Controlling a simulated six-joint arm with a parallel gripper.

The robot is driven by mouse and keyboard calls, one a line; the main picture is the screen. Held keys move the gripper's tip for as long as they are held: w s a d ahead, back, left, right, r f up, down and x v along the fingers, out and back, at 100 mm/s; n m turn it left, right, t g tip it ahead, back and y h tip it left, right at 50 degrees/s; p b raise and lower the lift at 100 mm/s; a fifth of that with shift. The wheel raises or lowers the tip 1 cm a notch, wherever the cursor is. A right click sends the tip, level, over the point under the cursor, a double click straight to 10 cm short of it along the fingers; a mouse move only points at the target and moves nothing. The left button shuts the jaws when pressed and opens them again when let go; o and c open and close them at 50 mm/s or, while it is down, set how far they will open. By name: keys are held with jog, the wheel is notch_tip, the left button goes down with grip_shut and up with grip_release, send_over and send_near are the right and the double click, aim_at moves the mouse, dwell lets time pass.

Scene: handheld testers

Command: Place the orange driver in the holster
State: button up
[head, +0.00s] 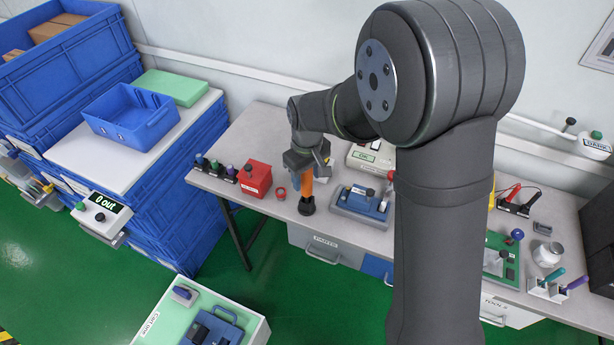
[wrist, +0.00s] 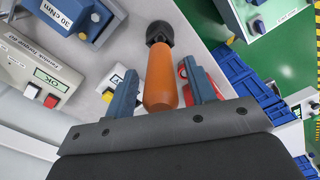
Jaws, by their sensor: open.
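The orange driver (head: 307,188) stands upright on the grey bench, its lower end at a black cup-like piece (head: 307,206). I cannot tell whether that black piece is the holster or the driver's own nose. In the wrist view the driver's orange handle (wrist: 159,78) lies between the two fingers, with the black piece (wrist: 159,31) beyond it. My gripper (head: 306,170) is open around the handle's upper part, and a gap shows on each side of the handle in the wrist view. No other holster can be made out.
A red box (head: 254,179) and a small red ring (head: 280,192) are left of the driver. A blue torque tester (head: 361,205) stands close on its right, an OK tester (head: 371,156) behind. Coloured drivers (head: 215,167) stand in a rack far left. The bench front edge is near.

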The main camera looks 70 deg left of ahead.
notch_tip(320, 180, up, 12)
jog(key=shift+f, duration=0.15)
dwell(0.4)
notch_tip(320, 180, down, 13)
jog(key=shift+r, duration=2.45)
